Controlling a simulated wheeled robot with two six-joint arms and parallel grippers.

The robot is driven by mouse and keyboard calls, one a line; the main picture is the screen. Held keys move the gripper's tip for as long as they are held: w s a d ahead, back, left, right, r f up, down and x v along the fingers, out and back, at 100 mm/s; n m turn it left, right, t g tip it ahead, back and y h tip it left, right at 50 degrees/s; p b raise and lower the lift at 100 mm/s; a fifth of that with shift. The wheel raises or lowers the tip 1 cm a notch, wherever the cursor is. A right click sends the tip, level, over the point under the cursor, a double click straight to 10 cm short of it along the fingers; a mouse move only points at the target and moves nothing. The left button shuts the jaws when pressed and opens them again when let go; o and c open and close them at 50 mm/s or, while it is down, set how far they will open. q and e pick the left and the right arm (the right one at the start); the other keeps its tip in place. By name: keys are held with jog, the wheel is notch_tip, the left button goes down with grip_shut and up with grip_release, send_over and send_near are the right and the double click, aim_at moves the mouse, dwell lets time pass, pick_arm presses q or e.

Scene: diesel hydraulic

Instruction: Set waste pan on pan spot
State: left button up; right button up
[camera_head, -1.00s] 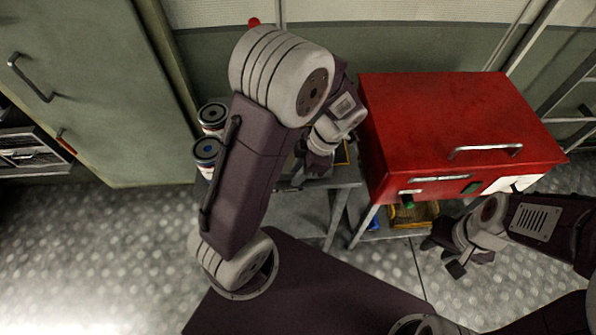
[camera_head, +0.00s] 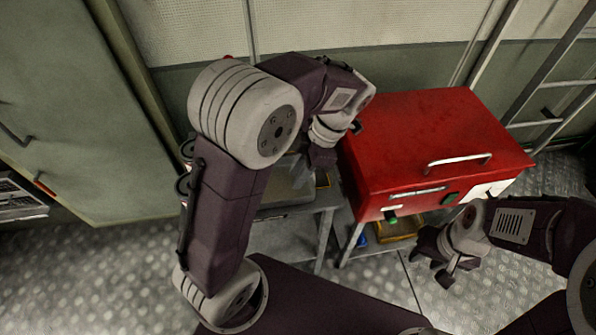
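My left gripper (camera_head: 303,172) hangs over the grey table (camera_head: 282,238) left of the red cabinet. Its fingers are small and partly behind my own arm, so I cannot tell whether they are open or hold anything. A shallow greyish pan-like shape (camera_head: 284,190) shows under it, possibly the waste pan; my arm covers its left part. My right gripper (camera_head: 433,264) is open and empty, in front of the red cabinet.
The red cabinet (camera_head: 430,135) with a handle stands right of the table on a frame. A yellow bin (camera_head: 398,231) and a blue item (camera_head: 362,238) sit beneath it. A green locker (camera_head: 75,120) stands left. Dark-lidded jars are mostly hidden behind my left arm.

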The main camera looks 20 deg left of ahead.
pick_arm(q)
jog(key=s+a+f+m+t+h, duration=0.1)
jog(key=s+f+m+h, duration=0.1)
jog(key=m, duration=1)
jog(key=s+f+m+t+h, duration=0.2)
jog(key=s+f+m, duration=0.2)
jog(key=m, duration=0.8)
notch_tip(320, 180, down, 2)
jog(key=shift+s+a+t, duration=0.3)
jog(key=shift+a, duration=0.05)
notch_tip(320, 180, up, 4)
jog(key=p, duration=0.4)
jog(key=shift+r, duration=0.2)
jog(key=shift+c, duration=0.2)
jog(key=shift+f, duration=0.35)
grip_shut()
